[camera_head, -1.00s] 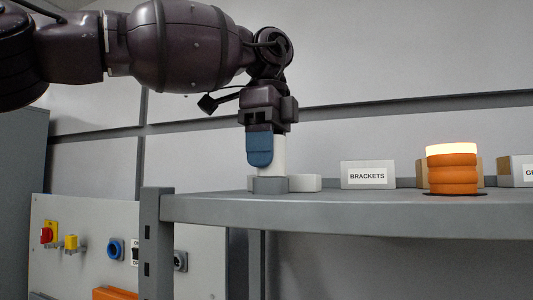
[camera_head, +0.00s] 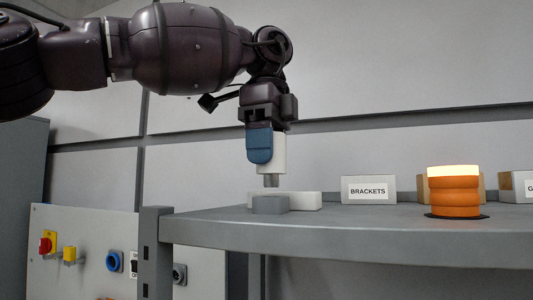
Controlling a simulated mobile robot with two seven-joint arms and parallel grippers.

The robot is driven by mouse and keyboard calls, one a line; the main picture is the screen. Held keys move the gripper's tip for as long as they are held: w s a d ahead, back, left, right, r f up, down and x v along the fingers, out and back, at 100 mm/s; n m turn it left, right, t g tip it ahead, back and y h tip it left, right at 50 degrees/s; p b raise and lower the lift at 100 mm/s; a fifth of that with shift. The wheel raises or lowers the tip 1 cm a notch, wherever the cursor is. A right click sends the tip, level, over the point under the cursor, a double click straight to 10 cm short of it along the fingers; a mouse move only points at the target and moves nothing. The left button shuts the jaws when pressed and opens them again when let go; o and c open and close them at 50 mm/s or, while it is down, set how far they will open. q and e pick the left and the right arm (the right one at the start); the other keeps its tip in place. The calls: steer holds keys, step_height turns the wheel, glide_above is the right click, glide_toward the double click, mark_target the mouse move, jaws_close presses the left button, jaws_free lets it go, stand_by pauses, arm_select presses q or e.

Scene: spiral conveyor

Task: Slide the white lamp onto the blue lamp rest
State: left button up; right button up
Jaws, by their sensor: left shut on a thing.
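My left gripper (camera_head: 265,148) points down above the shelf, with a blue finger pad on its near side. It is shut on a white cylinder, which I take as the white lamp (camera_head: 279,153). The cylinder is upright, partly hidden by the blue pad, with a short grey stub at its lower end. The stub hangs just above a grey block (camera_head: 270,205) on the shelf; a small gap seems to show between them. I see no part that is clearly a blue lamp rest. My right gripper is not in view.
A white box (camera_head: 308,201) lies behind the grey block on the grey shelf (camera_head: 350,224). A BRACKETS box (camera_head: 368,190) and an orange lamp with a glowing top (camera_head: 454,191) stand to the right. A switch panel (camera_head: 95,240) is at lower left.

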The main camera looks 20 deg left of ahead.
arm_select(q)
steer(key=shift+r, duration=0.15)
steer(key=shift+r, duration=1.95)
